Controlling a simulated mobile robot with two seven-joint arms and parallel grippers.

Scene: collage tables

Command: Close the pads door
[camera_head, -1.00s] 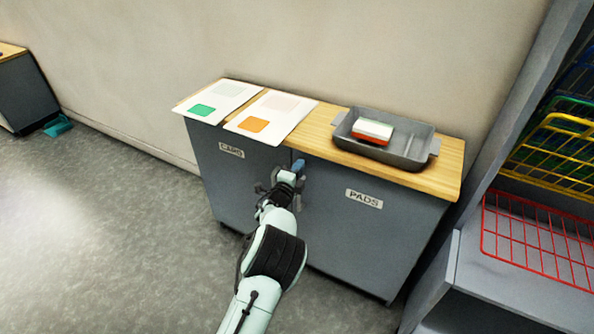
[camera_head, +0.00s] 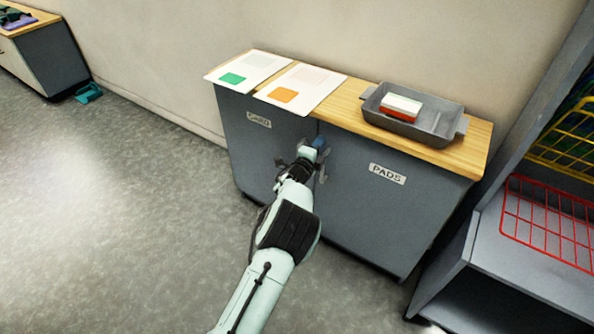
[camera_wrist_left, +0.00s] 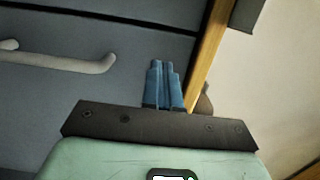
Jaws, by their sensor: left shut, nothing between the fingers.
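The grey cabinet's right door, the pads door (camera_head: 375,205), carries a PADS label (camera_head: 387,174). It looks flush with the cabinet front, though a small gap cannot be ruled out. My left gripper (camera_head: 320,144) is at the top of the seam between the two doors, just below the wooden top, and hides part of the seam and handles. In the left wrist view its blue fingers (camera_wrist_left: 164,85) are shut together with nothing between them. A pale bar handle (camera_wrist_left: 60,60) lies left of them. Whether the fingertips touch the door cannot be told. My right gripper is out of view.
The left door (camera_head: 262,150) has its own label. On the wooden top (camera_head: 345,100) lie two white sheets (camera_head: 250,68) and a grey tray (camera_head: 455,138) holding a red and white block (camera_head: 400,106). A shelf with a red wire basket (camera_head: 548,220) stands right.

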